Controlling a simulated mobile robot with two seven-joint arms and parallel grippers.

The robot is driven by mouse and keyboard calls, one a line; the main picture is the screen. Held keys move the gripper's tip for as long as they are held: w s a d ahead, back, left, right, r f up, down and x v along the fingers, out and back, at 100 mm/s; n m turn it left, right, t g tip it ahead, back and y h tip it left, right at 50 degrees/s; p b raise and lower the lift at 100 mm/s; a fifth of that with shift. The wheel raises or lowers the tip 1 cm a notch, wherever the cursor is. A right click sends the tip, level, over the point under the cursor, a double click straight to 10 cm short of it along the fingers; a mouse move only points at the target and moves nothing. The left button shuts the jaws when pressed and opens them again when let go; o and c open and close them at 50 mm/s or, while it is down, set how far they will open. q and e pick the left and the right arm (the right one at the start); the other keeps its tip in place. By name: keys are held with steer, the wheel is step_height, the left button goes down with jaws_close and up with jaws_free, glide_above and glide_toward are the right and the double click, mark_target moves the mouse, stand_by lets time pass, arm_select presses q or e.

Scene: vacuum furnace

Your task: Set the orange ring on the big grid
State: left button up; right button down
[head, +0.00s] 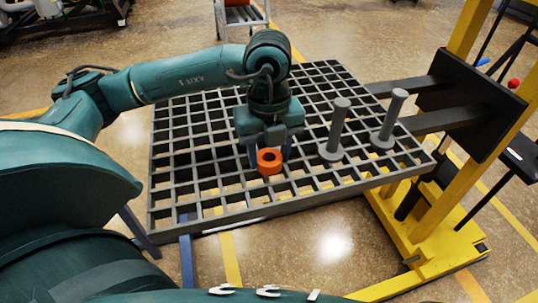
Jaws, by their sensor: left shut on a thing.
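The orange ring (270,168) is a short, thick ring with a dark round hole. It is at the fingertips of my left gripper (267,154), which is shut on it. The big grid (180,215) is a dark grey lattice of square openings and fills the middle of the head view. The ring shows over the front middle part of the grid; I cannot tell whether it touches the bars. My left arm reaches in from the left, and the gripper points down. My right gripper is not in view.
Two grey posts on round bases stand on the grid's right part, one nearer (331,153) and one farther right (382,142). A yellow lift frame (437,240) with dark forks stands at the right. The grid's left part is free.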

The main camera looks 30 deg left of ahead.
arm_select(q)
steer(key=shift+f, duration=0.9)
steer(key=o, duration=1.2)
steer(key=shift+c, duration=0.2)
step_height(320, 180, up, 12)
steer(key=shift+r, duration=0.15)
